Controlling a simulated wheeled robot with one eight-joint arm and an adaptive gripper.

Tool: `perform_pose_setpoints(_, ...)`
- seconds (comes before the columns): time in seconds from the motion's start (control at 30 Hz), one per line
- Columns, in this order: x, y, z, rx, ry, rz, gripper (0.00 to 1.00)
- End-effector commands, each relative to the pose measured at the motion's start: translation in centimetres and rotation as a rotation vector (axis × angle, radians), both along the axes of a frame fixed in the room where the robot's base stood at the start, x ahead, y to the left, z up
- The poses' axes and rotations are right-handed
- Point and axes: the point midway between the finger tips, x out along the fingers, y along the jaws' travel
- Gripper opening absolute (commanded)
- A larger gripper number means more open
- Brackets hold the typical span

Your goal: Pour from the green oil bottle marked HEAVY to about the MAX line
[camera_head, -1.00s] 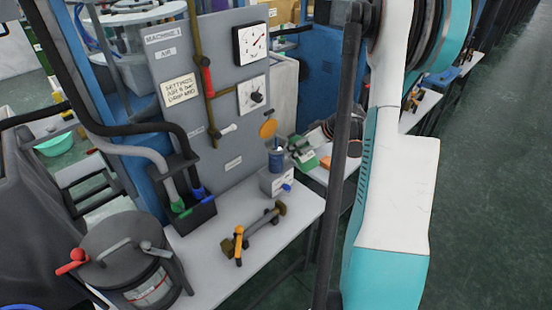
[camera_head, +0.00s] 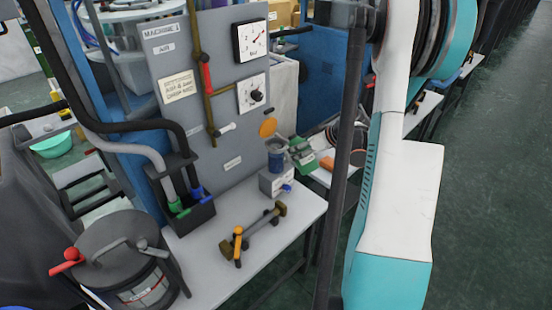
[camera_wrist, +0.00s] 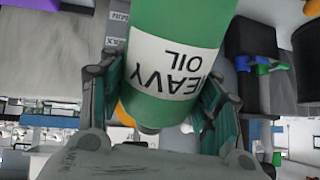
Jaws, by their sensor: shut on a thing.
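The green oil bottle (camera_wrist: 178,55) fills the upper middle of the wrist view. Its white label reads HEAVY OIL, upside down in that view, and its neck (camera_wrist: 148,128) points toward the picture's bottom. My gripper (camera_wrist: 165,100) is shut on it, a finger on each side. I cannot see any oil flowing.
A brass fitting with an orange handle (camera_head: 240,242) lies on the white bench (camera_head: 215,268). A black holder with hoses (camera_head: 189,212) and a lidded grey pot (camera_head: 125,250) stand left. The grey machine panel (camera_head: 192,125) rises behind. An orange disc (camera_head: 267,127) is above the cup.

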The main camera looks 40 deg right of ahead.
Motion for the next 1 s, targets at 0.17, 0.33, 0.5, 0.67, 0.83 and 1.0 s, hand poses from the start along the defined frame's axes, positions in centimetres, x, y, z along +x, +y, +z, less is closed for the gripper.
perform_pose_setpoints(0.17,0.0,0.0,-0.2,0.001,-0.019,-0.001,0.25)
perform_pose_setpoints(0.33,0.0,0.0,-0.1,0.001,-0.019,-0.001,0.25)
perform_pose_setpoints(0.5,0.0,0.0,-0.3,0.001,-0.023,-0.001,0.25)
perform_pose_setpoints(0.67,0.0,0.0,-0.7,0.004,-0.045,-0.002,0.25)
perform_pose_setpoints(0.83,0.0,0.0,-1.1,0.007,-0.076,-0.001,0.25)
perform_pose_setpoints(1.0,0.0,0.0,-1.3,0.008,-0.103,-0.002,0.25)
